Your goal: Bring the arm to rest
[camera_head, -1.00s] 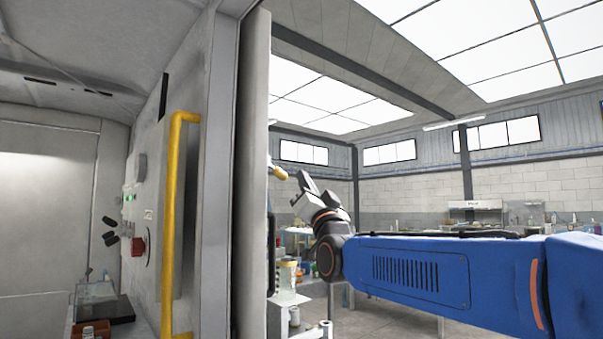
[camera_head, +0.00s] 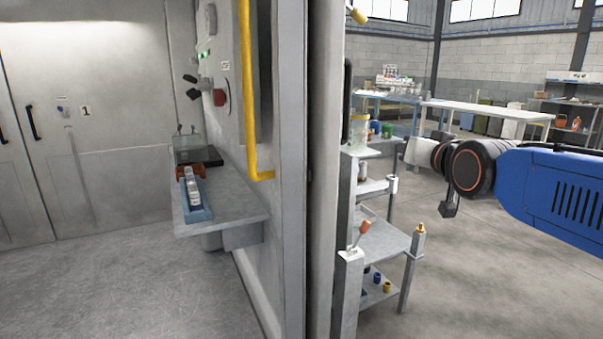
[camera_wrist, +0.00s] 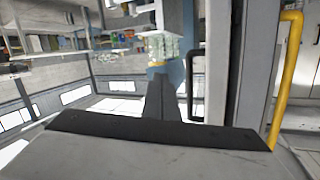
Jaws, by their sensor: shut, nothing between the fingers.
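My blue arm (camera_head: 555,195) reaches in from the right edge of the head view, roughly level, with its dark wrist joint at its left end. My gripper (camera_head: 448,209) hangs below the wrist, small and partly hidden, in open air right of the wall edge. In the wrist view my gripper (camera_wrist: 163,88) shows as dark narrow fingers that are shut with nothing between them.
A grey wall edge and door post (camera_head: 322,170) with a yellow handle (camera_head: 250,110) stand left of my arm. A shelf cart (camera_head: 385,240) stands near, below and left of the gripper. A white table (camera_head: 488,112) is behind. Floor below the arm is clear.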

